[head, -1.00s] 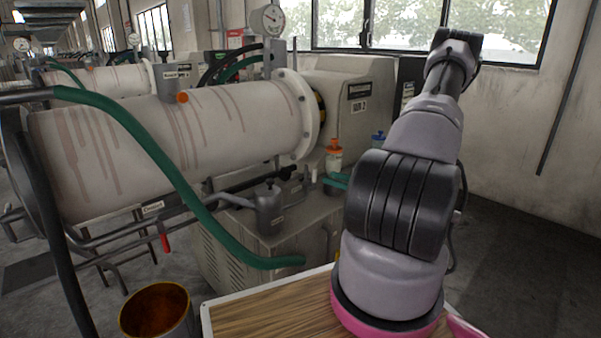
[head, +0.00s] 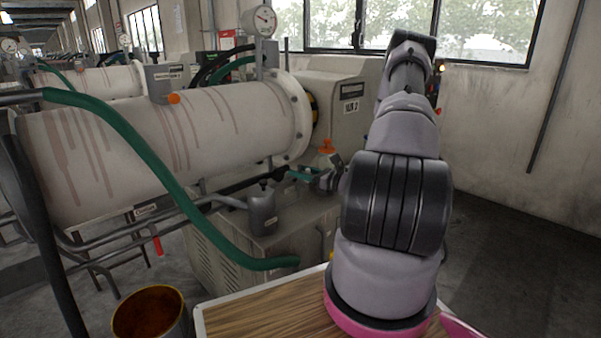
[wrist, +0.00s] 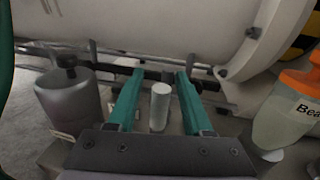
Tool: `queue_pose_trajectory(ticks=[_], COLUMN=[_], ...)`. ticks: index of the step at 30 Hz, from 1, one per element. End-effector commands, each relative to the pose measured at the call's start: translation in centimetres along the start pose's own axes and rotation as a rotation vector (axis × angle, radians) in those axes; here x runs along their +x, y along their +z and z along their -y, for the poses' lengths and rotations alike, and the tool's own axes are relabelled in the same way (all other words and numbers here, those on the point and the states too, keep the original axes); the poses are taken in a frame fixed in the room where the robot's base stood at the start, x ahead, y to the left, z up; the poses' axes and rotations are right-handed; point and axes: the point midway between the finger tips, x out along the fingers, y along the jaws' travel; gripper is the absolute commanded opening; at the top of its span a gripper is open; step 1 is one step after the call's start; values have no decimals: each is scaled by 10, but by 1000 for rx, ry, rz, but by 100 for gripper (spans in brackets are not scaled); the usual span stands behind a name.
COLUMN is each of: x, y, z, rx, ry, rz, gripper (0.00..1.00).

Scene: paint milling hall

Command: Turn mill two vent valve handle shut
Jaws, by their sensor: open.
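Mill two is the large cream cylinder (head: 235,115) with paint streaks; its drive housing (head: 340,105) carries a "2" plate. My gripper (head: 293,175) is open beside the mill's lower right end, above the grey cabinet (head: 270,245). In the wrist view its green fingers (wrist: 160,74) stand either side of a pale grey upright cylinder (wrist: 159,106), apart from it. A dark horizontal bar (wrist: 152,75) crosses beyond the fingertips. I cannot tell which part is the vent valve handle.
A grey lidded pot (head: 262,212) stands left of my gripper, also in the wrist view (wrist: 70,100). An orange-capped bottle (wrist: 290,112) is close on the right. A green hose (head: 150,160) sags across the mill. An open bucket (head: 150,312) stands front left.

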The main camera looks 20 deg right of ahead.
Motion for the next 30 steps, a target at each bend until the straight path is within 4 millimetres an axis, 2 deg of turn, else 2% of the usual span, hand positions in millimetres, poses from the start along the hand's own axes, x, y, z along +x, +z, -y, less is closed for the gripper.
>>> queue_pose_trajectory(ticks=[2, 5, 6, 30], x=[0, 0, 0, 0], y=[0, 0, 0, 0], z=[0, 0, 0, 0], rx=[0, 0, 0, 0], ry=[0, 0, 0, 1], rz=[0, 0, 0, 0], gripper=[51, 16, 1, 0])
